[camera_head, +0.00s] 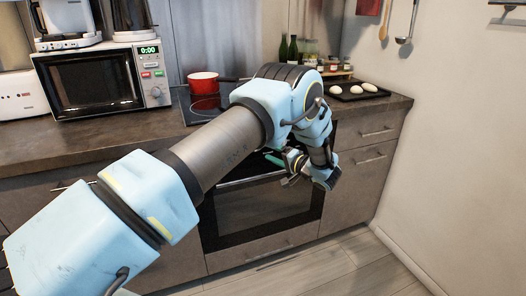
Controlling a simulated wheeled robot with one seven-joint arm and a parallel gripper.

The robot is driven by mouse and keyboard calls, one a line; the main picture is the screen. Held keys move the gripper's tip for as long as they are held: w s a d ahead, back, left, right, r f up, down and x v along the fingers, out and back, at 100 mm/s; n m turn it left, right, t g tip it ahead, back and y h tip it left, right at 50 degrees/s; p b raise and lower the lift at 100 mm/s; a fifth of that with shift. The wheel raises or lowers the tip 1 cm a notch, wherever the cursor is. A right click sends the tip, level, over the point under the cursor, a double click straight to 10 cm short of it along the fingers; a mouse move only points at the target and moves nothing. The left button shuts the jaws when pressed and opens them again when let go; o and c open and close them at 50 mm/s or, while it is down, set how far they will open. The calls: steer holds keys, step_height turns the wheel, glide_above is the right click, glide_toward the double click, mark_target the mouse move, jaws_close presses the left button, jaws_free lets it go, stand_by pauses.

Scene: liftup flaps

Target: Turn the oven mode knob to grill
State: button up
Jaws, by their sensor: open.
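The oven (264,210) is built into the lower cabinets, with a dark glass door that is closed. My arm reaches across the picture from the lower left to the front of the oven. My gripper (288,182) is open in front of the upper part of the oven, pointing down and left, and nothing shows between its fingers. The oven's control panel and the mode knob are hidden behind my arm, so I cannot tell the knob's setting or whether my gripper touches it.
A red pot (204,83) stands on the cooktop (192,108) behind my arm. A microwave (95,80) is on the counter at left. A dark tray (338,92) with pale items lies at right. Drawers (373,158) flank the oven. The floor (340,265) in front is clear.

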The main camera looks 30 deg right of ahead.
steer(key=b+v, duration=0.1)
steer(key=v, duration=0.6)
stand_by(0.4)
